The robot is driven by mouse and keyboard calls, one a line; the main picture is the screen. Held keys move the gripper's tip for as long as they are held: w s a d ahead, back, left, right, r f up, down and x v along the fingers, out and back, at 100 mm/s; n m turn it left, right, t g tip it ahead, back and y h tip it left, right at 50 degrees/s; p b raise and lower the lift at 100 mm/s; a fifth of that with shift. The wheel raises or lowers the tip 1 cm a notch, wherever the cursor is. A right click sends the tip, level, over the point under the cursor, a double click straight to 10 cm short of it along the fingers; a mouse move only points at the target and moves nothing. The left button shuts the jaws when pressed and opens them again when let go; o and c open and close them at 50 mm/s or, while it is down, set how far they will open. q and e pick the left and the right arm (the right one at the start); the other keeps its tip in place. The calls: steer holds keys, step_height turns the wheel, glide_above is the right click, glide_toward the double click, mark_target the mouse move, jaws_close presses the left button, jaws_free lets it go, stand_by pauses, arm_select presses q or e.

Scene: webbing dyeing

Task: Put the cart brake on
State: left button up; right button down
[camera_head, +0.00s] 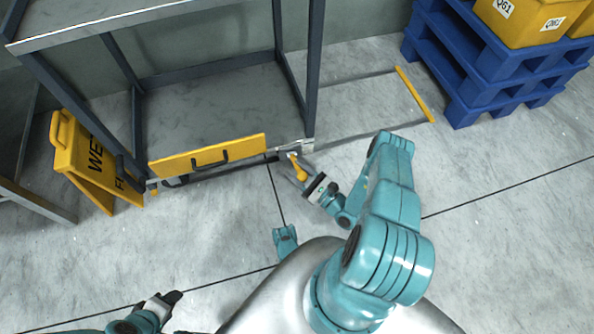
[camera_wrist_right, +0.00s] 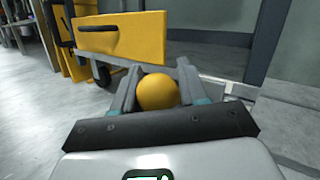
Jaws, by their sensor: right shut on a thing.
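The cart (camera_head: 305,90) is a dark metal frame with a yellow panel (camera_head: 207,156) along its near lower edge. The yellow brake lever (camera_head: 298,168) sticks out at the cart's near right lower corner. In the right wrist view its round yellow knob (camera_wrist_right: 157,92) sits between the two fingers. My right gripper (camera_head: 303,180) is shut on this knob; it also shows in the right wrist view (camera_wrist_right: 158,72). The lever's lower part is hidden there. My left gripper (camera_head: 172,298) is low at the left, away from the cart; its finger gap is unclear.
A yellow wet-floor sign (camera_head: 85,155) stands left of the cart. A blue pallet stack (camera_head: 470,85) with yellow crates (camera_head: 530,22) is at the upper right. A floor outline with a yellow bar (camera_head: 414,94) lies right of the cart. The floor between is clear.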

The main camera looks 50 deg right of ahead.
steer(key=shift+a+f, duration=0.2)
steer(key=shift+f, duration=0.2)
stand_by(0.5)
steer(key=c, duration=0.7)
jaws_free()
steer(key=shift+d, duration=0.1)
steer(key=shift+s, duration=0.1)
